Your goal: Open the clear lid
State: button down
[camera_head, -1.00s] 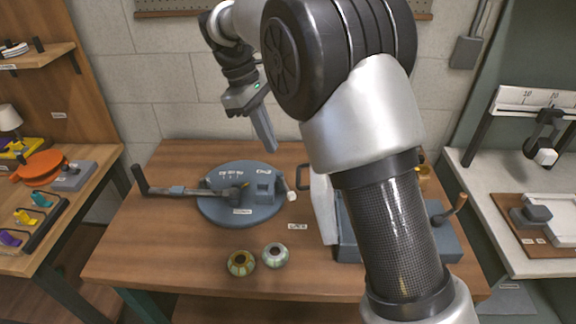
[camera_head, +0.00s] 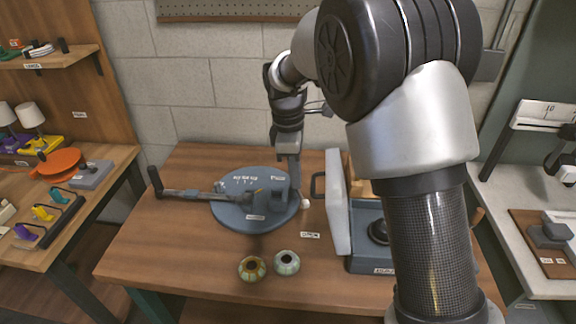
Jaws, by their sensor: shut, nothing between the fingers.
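The clear lid (camera_head: 338,205) is a pale translucent panel standing nearly upright at the left side of a blue-grey box (camera_head: 362,263). Its dark loop handle (camera_head: 315,184) sticks out to the left. My gripper (camera_head: 294,183) is shut and empty, pointing down just left of the handle, near the right edge of the round grey fixture. I see no clear contact between the fingers and the lid. My arm hides the right part of the box.
The round grey fixture (camera_head: 235,218) with a long lever (camera_head: 185,193) lies left of the lid. Two small patterned round parts (camera_head: 252,268) (camera_head: 287,262) lie in front. A dark knob (camera_head: 379,231) sits inside the box. The table's front left is clear.

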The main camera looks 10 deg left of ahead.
aim_at(332, 169)
jog(key=shift+s+d+r, duration=0.1)
jog(key=shift+d+r, duration=0.2)
jog(key=shift+d, duration=0.25)
jog(key=shift+d+r, duration=0.25)
jog(key=shift+d, duration=0.3)
jog(key=d+r+y, duration=0.1)
jog(key=d, duration=0.1)
jog(key=d+r+y, duration=0.1)
jog(key=d, duration=0.1)
jog(key=d+r+y, duration=0.1)
jog(key=d, duration=0.1)
jog(key=shift+r, duration=0.25)
jog(key=shift+d+r, duration=0.1)
jog(key=shift+d, duration=0.25)
